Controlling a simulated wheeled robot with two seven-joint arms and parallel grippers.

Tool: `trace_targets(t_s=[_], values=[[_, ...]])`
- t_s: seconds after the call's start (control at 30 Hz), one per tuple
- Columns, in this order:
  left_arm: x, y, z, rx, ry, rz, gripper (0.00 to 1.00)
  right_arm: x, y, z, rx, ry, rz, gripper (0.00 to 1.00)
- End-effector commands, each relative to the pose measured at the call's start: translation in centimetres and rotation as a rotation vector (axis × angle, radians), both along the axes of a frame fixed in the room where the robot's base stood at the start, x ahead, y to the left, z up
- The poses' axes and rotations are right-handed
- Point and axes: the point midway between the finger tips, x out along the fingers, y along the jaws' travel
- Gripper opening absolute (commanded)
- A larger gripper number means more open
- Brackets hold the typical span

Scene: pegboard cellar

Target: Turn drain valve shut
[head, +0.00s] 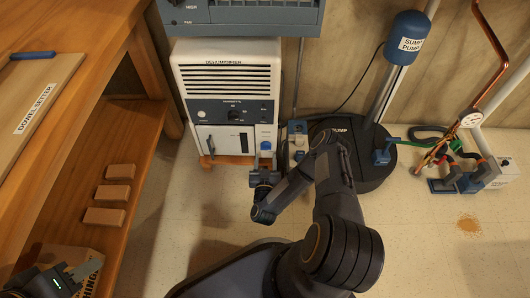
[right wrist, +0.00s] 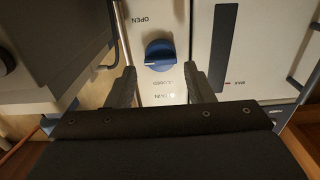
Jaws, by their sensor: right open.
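The drain valve is a round blue knob (right wrist: 160,53) on a narrow white panel (right wrist: 147,95). "OPEN" is printed above it and a partly hidden "CLOSED" below. Its raised grip lies roughly crosswise in the right wrist view; I cannot tell its exact setting. In the head view the knob (head: 265,146) is at the lower right of the dehumidifier (head: 225,85). My right gripper (right wrist: 161,86) is open, its fingers apart on either side below the knob, with nothing between them; contact is not visible. My left gripper (head: 68,278) is at the bottom left corner, its opening unclear.
A black sump pit lid (head: 370,172) with the blue sump pump (head: 408,38) stands right of the dehumidifier. A wooden bench (head: 95,40) with a lower shelf holding several blocks (head: 104,217) is at left. Copper pipe and fittings are at far right. Floor in front is partly clear.

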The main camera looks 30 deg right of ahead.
Motion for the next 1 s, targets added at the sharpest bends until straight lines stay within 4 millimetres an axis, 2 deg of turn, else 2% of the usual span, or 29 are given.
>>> trace_targets(t_s=[0.03,0.27,0.6,0.63,0.87,1.0], values=[[0.0,0.0,-0.8,0.0,0.0,0.0,0.36,0.7,-0.6,-0.3,-0.002,-0.003,-0.002,0.48],[0.0,0.0,-1.8,0.0,0.0,0.0,0.36,3.2,-2.0,-0.2,-0.001,-0.001,-0.001,0.48],[0.0,0.0,-1.9,0.0,0.0,0.0,0.36,3.7,-2.3,0.0,0.001,0.002,0.001,0.48],[0.0,0.0,-1.9,0.0,0.0,0.0,0.36,3.7,-2.3,0.0,0.001,0.002,0.001,0.46],[0.0,0.0,-1.9,0.0,0.0,0.0,0.36,3.7,-2.3,0.0,0.001,0.002,0.002,0.17],[0.0,0.0,-1.8,0.0,0.0,0.0,0.36,3.7,-2.2,0.0,-0.004,0.003,0.002,0.17]])
